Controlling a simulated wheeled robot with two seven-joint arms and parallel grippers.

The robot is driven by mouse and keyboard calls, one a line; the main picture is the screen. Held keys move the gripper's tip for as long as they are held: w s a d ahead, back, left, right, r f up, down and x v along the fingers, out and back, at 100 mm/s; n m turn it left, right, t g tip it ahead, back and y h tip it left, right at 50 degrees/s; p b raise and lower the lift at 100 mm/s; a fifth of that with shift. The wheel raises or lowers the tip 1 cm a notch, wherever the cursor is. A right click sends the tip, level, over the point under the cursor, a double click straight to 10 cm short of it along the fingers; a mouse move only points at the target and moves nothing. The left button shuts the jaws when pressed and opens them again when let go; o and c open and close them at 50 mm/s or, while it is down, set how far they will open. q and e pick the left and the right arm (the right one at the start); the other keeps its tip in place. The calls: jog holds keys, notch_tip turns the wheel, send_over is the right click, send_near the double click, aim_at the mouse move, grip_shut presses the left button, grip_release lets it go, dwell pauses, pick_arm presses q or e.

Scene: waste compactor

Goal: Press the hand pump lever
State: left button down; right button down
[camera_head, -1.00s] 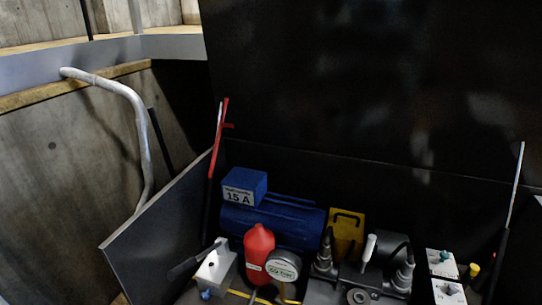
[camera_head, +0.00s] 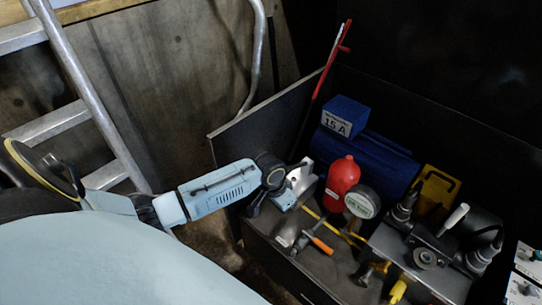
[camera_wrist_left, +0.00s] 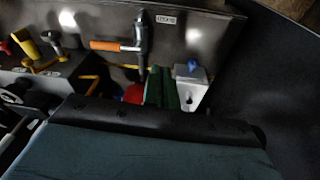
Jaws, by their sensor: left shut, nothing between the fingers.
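The hand pump is a pale metal block (camera_head: 303,181) at the left end of the equipment bench. Its dark lever (camera_head: 298,166) shows only in part beside the block, with my left wrist covering much of it. My left gripper (camera_head: 277,196) is right at the pump and lever in the head view; I cannot tell whether it touches the lever. In the left wrist view the shut, empty green fingertips (camera_wrist_left: 161,88) are beside the pale pump block (camera_wrist_left: 194,90) and its blue knob (camera_wrist_left: 192,66). The lever cannot be made out there. My right gripper is not in view.
A dark side panel (camera_head: 262,122) stands behind the pump. A metal ladder (camera_head: 90,90) stands at left.

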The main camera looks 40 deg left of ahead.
pick_arm(q)
jog(key=w+a+r, duration=0.2)
jog(key=a+r, duration=0.1)
jog(key=r, duration=0.4)
jog(key=w+a+r+n, duration=0.1)
jog(key=w+a+r, duration=0.2)
jog(key=r, duration=0.4)
jog(key=w+a+r+g, duration=0.1)
jog(key=w+a+r, duration=0.2)
jog(key=r, duration=0.4)
jog(key=shift+a, duration=0.65)
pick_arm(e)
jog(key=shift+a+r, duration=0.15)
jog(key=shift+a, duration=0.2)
pick_arm(q)
jog(key=shift+f, duration=0.15)
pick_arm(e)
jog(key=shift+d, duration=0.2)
